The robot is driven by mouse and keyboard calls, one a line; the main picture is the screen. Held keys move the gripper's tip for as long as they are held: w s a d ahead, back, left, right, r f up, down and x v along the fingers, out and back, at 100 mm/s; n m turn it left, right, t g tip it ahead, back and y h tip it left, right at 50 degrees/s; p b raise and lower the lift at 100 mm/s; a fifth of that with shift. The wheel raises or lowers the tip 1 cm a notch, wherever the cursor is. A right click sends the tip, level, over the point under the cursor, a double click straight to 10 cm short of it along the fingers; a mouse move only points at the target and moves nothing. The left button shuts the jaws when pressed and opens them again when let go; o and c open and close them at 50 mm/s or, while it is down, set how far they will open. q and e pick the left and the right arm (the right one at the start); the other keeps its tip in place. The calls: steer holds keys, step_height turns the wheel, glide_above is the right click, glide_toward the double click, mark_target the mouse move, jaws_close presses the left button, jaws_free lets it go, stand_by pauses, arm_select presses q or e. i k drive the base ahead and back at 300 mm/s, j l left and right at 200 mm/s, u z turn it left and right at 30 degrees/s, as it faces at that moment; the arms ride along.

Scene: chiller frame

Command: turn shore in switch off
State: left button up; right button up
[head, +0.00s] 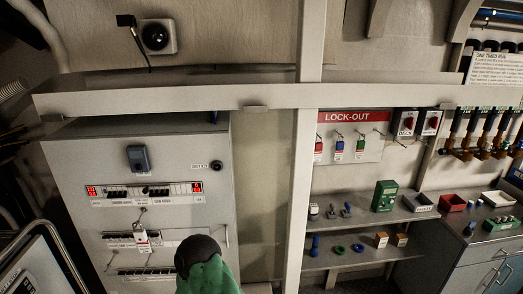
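No label that I can read says shore in, so I cannot tell which switch it is. Small print stands beside a round black knob (216,165) at the upper right of the grey cabinet (75,172). The left box's label seems to read DECK. Their knob positions are too small to read. Neither gripper shows. A green part with a black top (197,252), perhaps of my arm, covers the cabinet's lower right.
A white post (302,190) and a crossbeam (180,98) stand in front. The lock-out board (350,146) holds coloured padlocks. Shelves (350,216) below hold small items.

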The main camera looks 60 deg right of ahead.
mark_target(433, 122)
steer(key=z, duration=3.3)
steer(key=i, duration=1.9)
